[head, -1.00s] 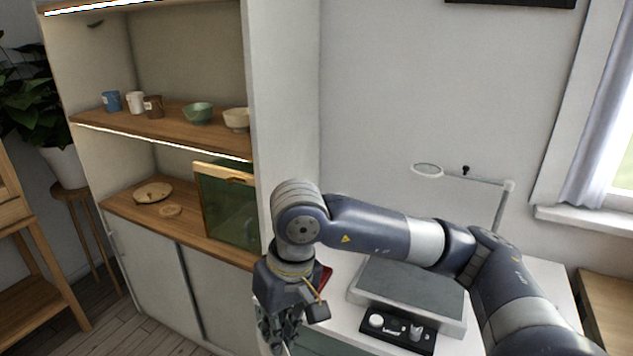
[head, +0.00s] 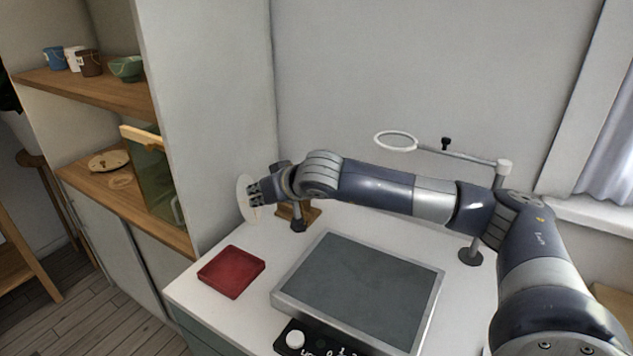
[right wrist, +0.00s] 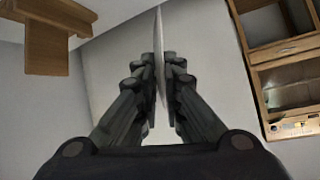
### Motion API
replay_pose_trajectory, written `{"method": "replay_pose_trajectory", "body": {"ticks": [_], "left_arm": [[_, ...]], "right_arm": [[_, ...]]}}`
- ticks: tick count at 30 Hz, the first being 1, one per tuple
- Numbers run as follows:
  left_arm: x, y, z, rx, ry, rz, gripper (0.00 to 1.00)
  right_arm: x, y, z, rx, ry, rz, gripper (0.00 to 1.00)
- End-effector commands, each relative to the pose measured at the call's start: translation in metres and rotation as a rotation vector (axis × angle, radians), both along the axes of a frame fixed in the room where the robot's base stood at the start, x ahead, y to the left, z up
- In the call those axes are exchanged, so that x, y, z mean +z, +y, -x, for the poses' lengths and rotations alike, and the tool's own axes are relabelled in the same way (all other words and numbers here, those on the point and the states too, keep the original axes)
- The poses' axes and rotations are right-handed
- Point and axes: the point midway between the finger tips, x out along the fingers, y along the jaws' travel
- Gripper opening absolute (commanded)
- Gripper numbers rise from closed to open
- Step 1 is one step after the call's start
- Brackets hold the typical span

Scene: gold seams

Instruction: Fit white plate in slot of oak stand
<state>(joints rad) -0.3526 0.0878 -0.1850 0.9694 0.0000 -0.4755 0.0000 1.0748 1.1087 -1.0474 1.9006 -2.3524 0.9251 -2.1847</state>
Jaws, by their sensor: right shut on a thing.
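The white plate (head: 244,201) is held upright in my right gripper (head: 254,194), above the left back part of the white worktop. In the right wrist view the plate (right wrist: 158,58) shows edge-on, pinched between the fingers of my right gripper (right wrist: 158,85). The oak stand (head: 311,214) is on the worktop at the back, partly hidden behind my right wrist. A wooden piece that looks like the stand (right wrist: 46,48) shows at the upper left in the right wrist view, apart from the plate. Its slot cannot be made out. My left gripper is out of view.
A ring on a post (head: 396,141) stands behind. The tall cabinet side (head: 205,120) borders the left.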

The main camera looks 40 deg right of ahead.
Motion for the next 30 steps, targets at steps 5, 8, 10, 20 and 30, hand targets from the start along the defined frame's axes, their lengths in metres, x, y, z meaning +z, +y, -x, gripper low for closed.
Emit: {"method": "replay_pose_trajectory", "body": {"ticks": [5, 8, 10, 20, 30], "left_arm": [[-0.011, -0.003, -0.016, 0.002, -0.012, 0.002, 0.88], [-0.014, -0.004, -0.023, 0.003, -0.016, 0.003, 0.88], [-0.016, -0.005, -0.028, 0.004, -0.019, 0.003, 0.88], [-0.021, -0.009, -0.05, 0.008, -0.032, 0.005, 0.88], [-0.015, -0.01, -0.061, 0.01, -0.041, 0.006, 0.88]], "right_arm": [[-0.003, -0.05, -0.02, 0.051, -0.211, 0.001, 0.0], [0.0, -0.073, -0.025, 0.086, -0.319, -0.007, 0.0], [0.003, -0.089, -0.026, 0.113, -0.392, -0.015, 0.0], [0.011, -0.144, -0.007, 0.228, -0.649, -0.069, 0.0], [0.013, -0.153, 0.005, 0.267, -0.713, -0.095, 0.0]]}}
